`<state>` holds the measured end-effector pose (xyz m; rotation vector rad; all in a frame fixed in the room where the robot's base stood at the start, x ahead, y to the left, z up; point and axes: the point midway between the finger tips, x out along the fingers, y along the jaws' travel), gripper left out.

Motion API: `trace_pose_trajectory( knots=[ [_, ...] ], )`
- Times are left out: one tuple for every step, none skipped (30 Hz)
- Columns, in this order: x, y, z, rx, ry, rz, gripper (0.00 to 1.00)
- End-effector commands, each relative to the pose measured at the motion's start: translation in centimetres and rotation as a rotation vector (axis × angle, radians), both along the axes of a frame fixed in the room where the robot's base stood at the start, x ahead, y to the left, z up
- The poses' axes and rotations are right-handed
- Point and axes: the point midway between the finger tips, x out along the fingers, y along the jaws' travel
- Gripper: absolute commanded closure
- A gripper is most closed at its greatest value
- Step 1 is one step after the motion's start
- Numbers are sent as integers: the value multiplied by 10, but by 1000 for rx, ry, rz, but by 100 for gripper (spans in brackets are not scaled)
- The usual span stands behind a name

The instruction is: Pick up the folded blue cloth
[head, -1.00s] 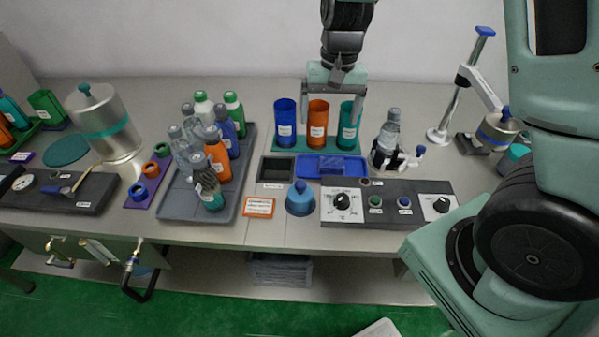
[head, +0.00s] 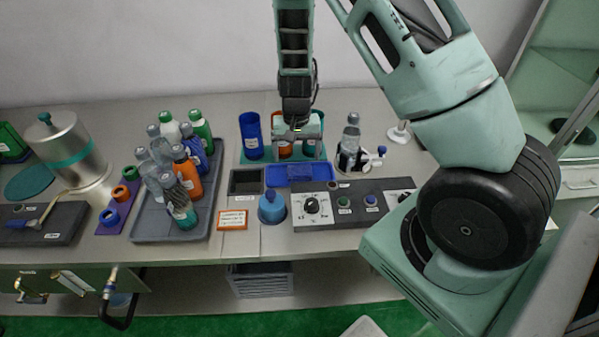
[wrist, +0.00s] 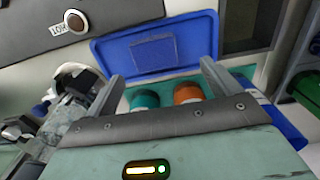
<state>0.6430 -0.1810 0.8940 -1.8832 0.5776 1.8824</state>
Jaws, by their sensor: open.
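The folded blue cloth (head: 299,172) is a dark blue rectangle lying flat in a shallow blue tray (head: 274,179). In the wrist view the cloth (wrist: 153,53) lies in the middle of the tray (wrist: 208,36), beyond the fingers. My gripper (head: 298,152) is open and empty, above the bench, in front of the orange and teal cups and behind the tray. In the wrist view my two fingers (wrist: 160,62) stand wide apart, pointing toward the tray, with the cloth roughly between their lines. I see no contact with the cloth.
Blue (head: 251,135), orange (head: 284,147) and teal cups stand behind the tray, close to my gripper. A clear bottle in a holder (head: 350,140) is to the right. A control panel (head: 345,208) lies in front. A bottle tray (head: 150,228) is at left.

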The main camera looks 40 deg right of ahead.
Motion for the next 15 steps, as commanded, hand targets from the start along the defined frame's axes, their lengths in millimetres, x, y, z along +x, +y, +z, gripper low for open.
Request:
trace_pose_trajectory(
  knots=[
    [0,0,-2,1,1,-1,11],
    [-1,0,-4,1,2,-1,11],
    [-2,-1,-7,2,2,-1,11],
    [-3,-1,-10,1,3,-2,11],
    [-4,-2,-13,1,3,-2,11],
    [-6,-3,-19,1,5,-3,11],
    [-7,-4,-24,2,5,-4,11],
    [-8,-4,-29,2,6,-3,11],
    [-10,-5,-34,2,5,-4,11],
    [-9,-4,-39,1,4,-2,11],
    [-9,-4,-43,1,4,-1,11],
    [-8,-4,-47,1,3,-1,11],
    [-9,-4,-50,2,2,-1,11],
    [-9,-3,-52,2,2,-1,11],
    [-9,-4,-53,2,2,-1,11]
  ],
)
